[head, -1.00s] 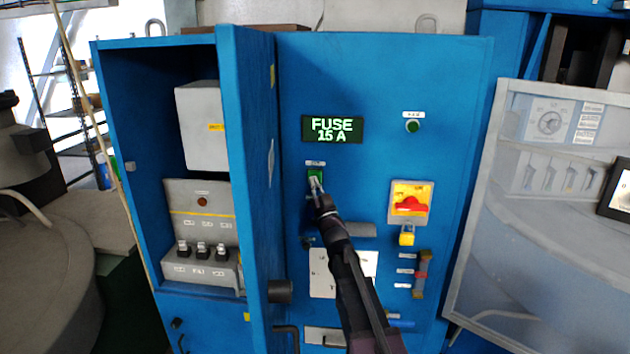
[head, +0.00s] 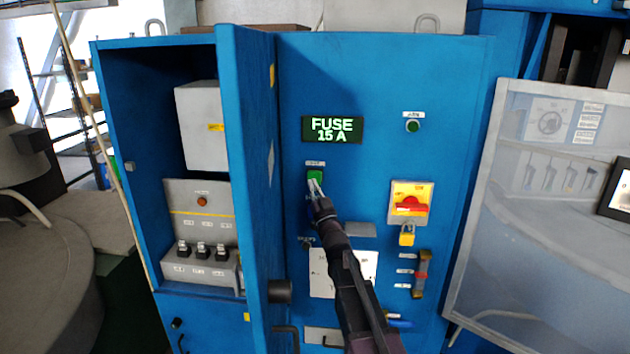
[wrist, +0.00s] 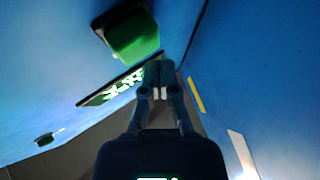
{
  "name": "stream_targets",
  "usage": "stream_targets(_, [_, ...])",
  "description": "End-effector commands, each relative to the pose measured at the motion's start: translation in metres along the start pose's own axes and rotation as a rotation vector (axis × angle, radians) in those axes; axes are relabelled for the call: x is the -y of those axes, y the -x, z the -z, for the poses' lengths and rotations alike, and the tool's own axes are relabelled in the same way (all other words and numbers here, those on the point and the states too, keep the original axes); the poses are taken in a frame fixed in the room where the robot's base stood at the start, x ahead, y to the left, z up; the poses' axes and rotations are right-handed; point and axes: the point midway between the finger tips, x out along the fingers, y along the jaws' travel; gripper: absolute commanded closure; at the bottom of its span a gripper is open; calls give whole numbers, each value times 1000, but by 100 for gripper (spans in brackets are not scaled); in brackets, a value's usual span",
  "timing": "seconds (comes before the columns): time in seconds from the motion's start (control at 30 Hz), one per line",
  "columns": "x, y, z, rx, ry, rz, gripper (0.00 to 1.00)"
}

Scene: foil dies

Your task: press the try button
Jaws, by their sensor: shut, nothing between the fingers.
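A green rectangular button (head: 316,174) sits on the blue cabinet front below the display; its small label is too small to read. In the wrist view the green button (wrist: 133,40) stands out from the panel, above and left of the fingertips. My gripper (head: 313,185) is shut and empty, its tips overlapping the button's lower edge in the head view. In the wrist view my gripper (wrist: 160,78) appears a little apart from the button. A display (head: 332,129) reads "FUSE 15 A". A smaller round green button (head: 412,127) is at the upper right.
An open blue door (head: 250,190) stands out just left of my arm. A red and yellow switch (head: 410,203) with a yellow padlock (head: 406,236) is to the right. A clear-panelled frame (head: 535,220) stands at the far right.

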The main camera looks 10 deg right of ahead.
Motion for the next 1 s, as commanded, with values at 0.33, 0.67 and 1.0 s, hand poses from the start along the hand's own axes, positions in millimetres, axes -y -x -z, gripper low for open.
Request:
stream_targets(0.33, [8,10,8,0,-1,0,100])
stream_targets(0.67, [19,27,20,0,-1,0,100])
stream_targets(1.0, [26,35,26,0,0,0,100])
